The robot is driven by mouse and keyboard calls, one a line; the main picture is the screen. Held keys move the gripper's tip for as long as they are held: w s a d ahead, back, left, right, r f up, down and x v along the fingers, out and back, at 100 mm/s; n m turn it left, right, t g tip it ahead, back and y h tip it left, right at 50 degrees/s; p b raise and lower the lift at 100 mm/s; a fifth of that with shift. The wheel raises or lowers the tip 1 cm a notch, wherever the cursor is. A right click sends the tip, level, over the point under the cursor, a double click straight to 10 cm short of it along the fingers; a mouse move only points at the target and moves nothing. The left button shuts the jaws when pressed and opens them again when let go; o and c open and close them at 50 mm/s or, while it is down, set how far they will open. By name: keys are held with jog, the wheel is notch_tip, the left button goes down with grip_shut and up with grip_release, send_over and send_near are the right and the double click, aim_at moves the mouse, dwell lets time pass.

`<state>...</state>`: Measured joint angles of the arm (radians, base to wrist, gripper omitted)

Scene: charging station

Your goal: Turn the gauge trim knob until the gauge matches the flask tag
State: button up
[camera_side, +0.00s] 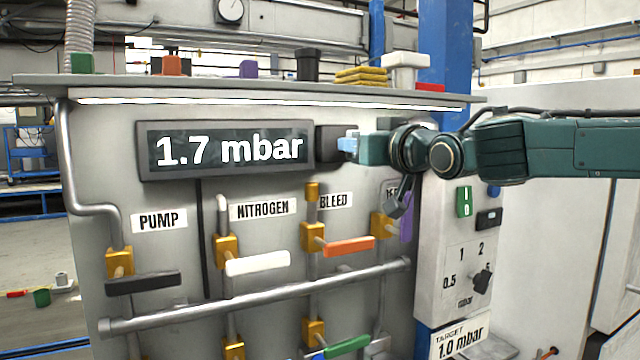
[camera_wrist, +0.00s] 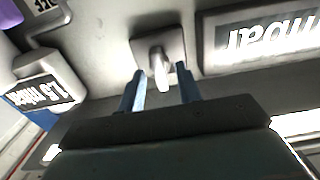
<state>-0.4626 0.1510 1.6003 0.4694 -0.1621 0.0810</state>
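The gauge display (camera_side: 228,149) reads 1.7 mbar in the side view; part of it (camera_wrist: 265,38) shows upside down in the wrist view. The trim knob (camera_wrist: 159,73), a small pale lever, sits on a square plate (camera_wrist: 150,45) beside the display. In the side view only the dark block (camera_side: 328,145) there shows; the knob is hidden by my fingers. My gripper (camera_side: 349,145) is at the knob, its pale blue fingers (camera_wrist: 162,82) open on either side of it. Contact cannot be told. A white body with an upside-down tag (camera_wrist: 40,92), seemingly 1.5 mbar, shows at left in the wrist view.
A card marked TARGET 1.0 mbar (camera_side: 459,342) is at the lower right. A rotary dial (camera_side: 481,281) is above it. Valve handles, including black (camera_side: 143,283), white (camera_side: 257,263) and orange (camera_side: 349,246), project below the display. A shelf (camera_side: 250,91) overhangs it.

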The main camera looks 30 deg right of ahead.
jog(key=shift+w, duration=1.25)
jog(key=c, duration=0.7)
jog(key=shift+c, duration=0.2)
